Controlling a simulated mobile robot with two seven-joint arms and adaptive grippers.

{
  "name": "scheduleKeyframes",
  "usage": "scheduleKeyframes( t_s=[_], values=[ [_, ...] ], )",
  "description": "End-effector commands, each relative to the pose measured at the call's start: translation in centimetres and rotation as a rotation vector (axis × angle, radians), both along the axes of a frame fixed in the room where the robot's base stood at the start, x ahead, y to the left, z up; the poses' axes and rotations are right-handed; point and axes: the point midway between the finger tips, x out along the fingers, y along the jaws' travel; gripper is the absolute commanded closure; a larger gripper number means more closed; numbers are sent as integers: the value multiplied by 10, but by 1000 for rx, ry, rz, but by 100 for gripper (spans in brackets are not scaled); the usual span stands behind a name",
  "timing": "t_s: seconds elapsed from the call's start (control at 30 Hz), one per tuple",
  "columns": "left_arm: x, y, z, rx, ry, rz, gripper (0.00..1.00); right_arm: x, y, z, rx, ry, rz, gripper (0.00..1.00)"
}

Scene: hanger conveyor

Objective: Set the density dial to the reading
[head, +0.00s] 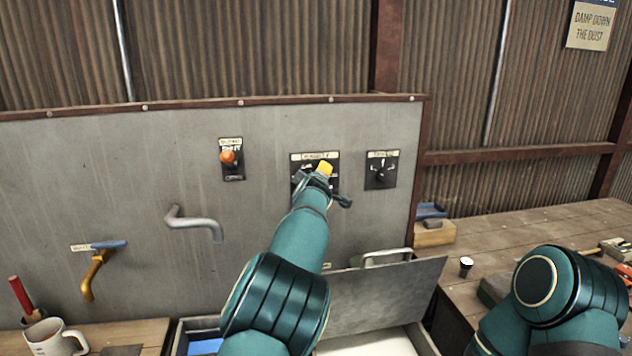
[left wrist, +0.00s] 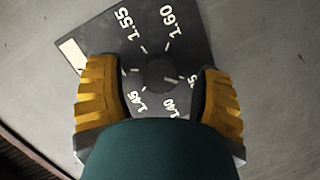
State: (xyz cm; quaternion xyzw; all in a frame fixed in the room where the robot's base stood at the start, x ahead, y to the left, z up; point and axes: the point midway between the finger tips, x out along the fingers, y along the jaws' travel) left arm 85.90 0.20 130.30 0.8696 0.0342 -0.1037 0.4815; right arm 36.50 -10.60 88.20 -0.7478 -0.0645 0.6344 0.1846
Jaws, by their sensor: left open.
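The density dial is a black plate (left wrist: 140,27) on the grey panel, with white numbers including 1.60, 1.55, 1.45 and 1.40 and a round dark knob (left wrist: 160,74). In the head view the plate's label (head: 315,157) shows, but my left gripper (head: 324,172) hides most of the dial. In the left wrist view the yellow fingers of my left gripper (left wrist: 157,76) are open, one on each side of the knob, with gaps between. The knob's exact setting cannot be read. My right gripper is out of view.
An orange-knobbed switch (head: 228,157) is left of the dial, and another small dial (head: 381,170) is right. A grey bent pipe (head: 195,222) and a blue-and-orange lever (head: 97,268) stick out lower left. A mug (head: 52,338) stands at bottom left.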

Motion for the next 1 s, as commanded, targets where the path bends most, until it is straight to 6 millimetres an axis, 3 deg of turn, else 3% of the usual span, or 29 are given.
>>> scheduleKeyframes(
  t_s=[0.07,0.2,0.27,0.67,1.0],
  values=[
    [0,0,0,0,0,0,31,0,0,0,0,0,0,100],
    [0,0,0,0,0,0,80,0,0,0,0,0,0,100],
    [0,0,0,0,0,0,100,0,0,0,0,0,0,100],
    [0,0,1,48,7,-1,100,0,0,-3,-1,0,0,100],
    [0,-2,1,284,54,-2,100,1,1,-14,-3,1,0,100]
  ],
)
